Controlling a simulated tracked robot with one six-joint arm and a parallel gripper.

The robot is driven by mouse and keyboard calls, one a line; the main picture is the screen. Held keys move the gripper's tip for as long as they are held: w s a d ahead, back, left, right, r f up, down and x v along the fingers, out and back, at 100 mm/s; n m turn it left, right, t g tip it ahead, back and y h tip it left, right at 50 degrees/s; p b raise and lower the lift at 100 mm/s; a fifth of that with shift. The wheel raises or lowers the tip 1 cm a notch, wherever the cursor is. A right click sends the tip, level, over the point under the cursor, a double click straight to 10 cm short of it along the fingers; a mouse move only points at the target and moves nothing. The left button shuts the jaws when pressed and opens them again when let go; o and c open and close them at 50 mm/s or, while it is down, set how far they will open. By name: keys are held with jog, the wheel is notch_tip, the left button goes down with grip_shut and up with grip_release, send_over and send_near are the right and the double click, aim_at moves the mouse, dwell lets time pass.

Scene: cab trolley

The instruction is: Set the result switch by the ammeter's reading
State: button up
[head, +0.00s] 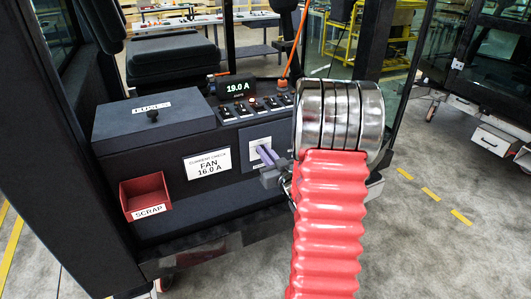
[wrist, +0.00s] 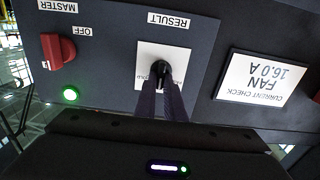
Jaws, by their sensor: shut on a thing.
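The ammeter (head: 237,87) has a lit display reading 19.0 A at the back of the dark console. A white card (head: 208,164) on the console front reads "CURRENT CHECK FAN 16.0 A"; it shows upside down in the wrist view (wrist: 262,78). The result switch (wrist: 161,70) is a black knob on a white plate under the label RESULT. My gripper (wrist: 161,88) is shut on this knob, its fingers hiding part of it and most of the plate lettering. In the head view my gripper (head: 264,153) reaches the console front from the right.
A red master switch (wrist: 60,50) and a lit green lamp (wrist: 70,94) sit beside the result plate. Several small switches (head: 257,106) line the console top. A lidded dark box (head: 150,117) and a red scrap bin (head: 145,192) are at the left.

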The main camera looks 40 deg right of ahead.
jog(key=shift+d+m, duration=0.1)
jog(key=shift+m, duration=0.4)
grip_shut()
jog(key=m, duration=0.7)
jog(key=d+m, duration=0.1)
jog(key=m, duration=0.3)
jog(key=shift+s+f, duration=0.2)
jog(key=shift+f, duration=0.1)
jog(key=o, duration=0.7)
grip_release()
jog(key=shift+s+a, duration=0.1)
jog(key=v, duration=1.3)
jog(key=shift+s, duration=0.25)
